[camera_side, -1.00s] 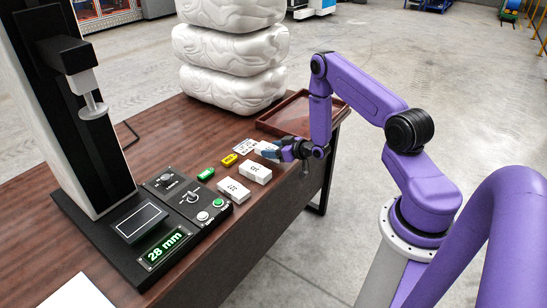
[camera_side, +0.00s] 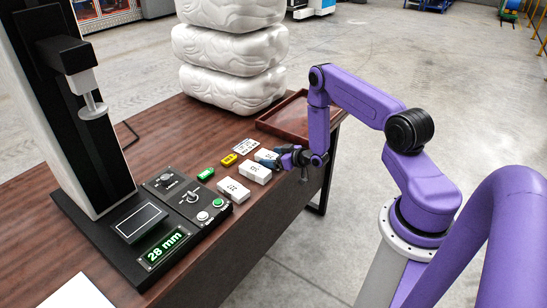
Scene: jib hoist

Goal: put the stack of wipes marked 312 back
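Three white stacks of wipes lie in a row near the table's right edge. The near stack (camera_side: 233,190) and the middle stack (camera_side: 255,173) lie in full view, with small dark numbers too small to read surely. A third white stack (camera_side: 264,153) lies farthest back, mostly hidden by my gripper. I cannot tell which stack is marked 312. My gripper (camera_side: 269,158) is low at the table's edge, its blue-grey fingers at the third stack and close behind the middle one. I cannot tell whether the fingers are closed on it.
A green piece (camera_side: 206,174), a yellow piece (camera_side: 229,160) and a printed white card (camera_side: 246,146) lie left of the stacks. A brown tray (camera_side: 292,117) is behind. A black device (camera_side: 149,224) reads "28 mm". Wrapped white bundles (camera_side: 231,52) stand at the back.

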